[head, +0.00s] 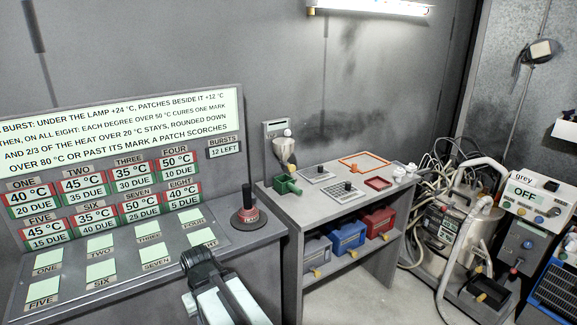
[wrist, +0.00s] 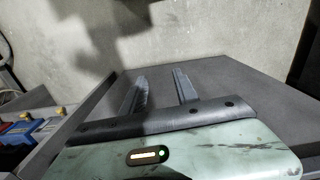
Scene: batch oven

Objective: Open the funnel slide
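A beige funnel (head: 284,148) hangs against the back wall, above the left rear of the grey shelf table. A small white panel and a pale round knob sit at its top. I cannot make out which part is its slide, or whether it is open. A green block with a small spout-like part (head: 287,185) sits on the table below it. My arm shows at the bottom of the head view, left of the table and well short of the funnel. In the wrist view my gripper (wrist: 159,82) has two grey fingers apart, with nothing between them. The funnel is not visible there.
The grey shelf table (head: 330,205) carries grid plates, a red tray (head: 378,183) and an orange frame (head: 363,163). Blue and red bins (head: 378,221) stand on its shelf. A black-handled joystick (head: 248,212) stands on the left bench. Cables and a machine crowd the right.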

